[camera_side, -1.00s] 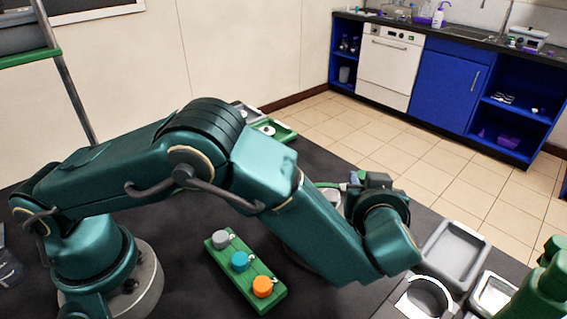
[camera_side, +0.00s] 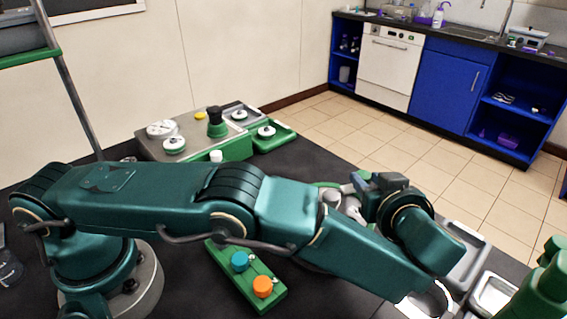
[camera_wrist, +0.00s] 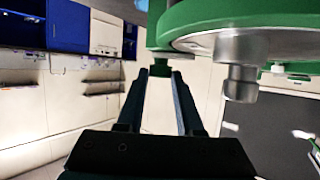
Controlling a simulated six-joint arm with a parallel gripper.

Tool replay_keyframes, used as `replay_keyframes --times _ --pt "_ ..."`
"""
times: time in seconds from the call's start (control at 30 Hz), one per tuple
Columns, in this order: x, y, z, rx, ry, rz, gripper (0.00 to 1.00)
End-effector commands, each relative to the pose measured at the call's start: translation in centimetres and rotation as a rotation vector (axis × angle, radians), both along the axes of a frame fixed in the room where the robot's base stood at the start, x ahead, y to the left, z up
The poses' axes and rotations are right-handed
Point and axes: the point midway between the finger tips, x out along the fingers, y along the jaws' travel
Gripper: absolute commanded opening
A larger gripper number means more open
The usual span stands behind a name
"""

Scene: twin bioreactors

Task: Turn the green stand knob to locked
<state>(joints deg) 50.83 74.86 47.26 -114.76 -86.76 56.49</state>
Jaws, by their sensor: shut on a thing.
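The green stand shows in the wrist view as a large green ring (camera_wrist: 205,22) around a metal vessel part (camera_wrist: 262,48). Whether the knob stands at locked cannot be read. In the side view a bit of green rim (camera_side: 326,185) shows behind my arm. My fingertips and the knob are hidden there by the forearm and wrist.
A green block (camera_side: 248,284) with a blue and an orange knob lies below my arm. A grey-topped unit (camera_side: 190,130) with a black-topped knob stands at the back left. Grey trays (camera_side: 492,296) and a green object (camera_side: 548,280) are at the right.

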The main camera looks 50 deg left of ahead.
Motion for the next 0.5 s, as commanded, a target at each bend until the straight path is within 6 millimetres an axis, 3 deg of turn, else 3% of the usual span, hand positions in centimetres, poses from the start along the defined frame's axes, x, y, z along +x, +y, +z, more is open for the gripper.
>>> replay_keyframes --times 0.47,0.5 --pt "0.09 0.02 0.36 0.002 -0.010 0.005 0.00" --pt "0.09 0.01 0.36 0.003 -0.010 0.004 0.51"
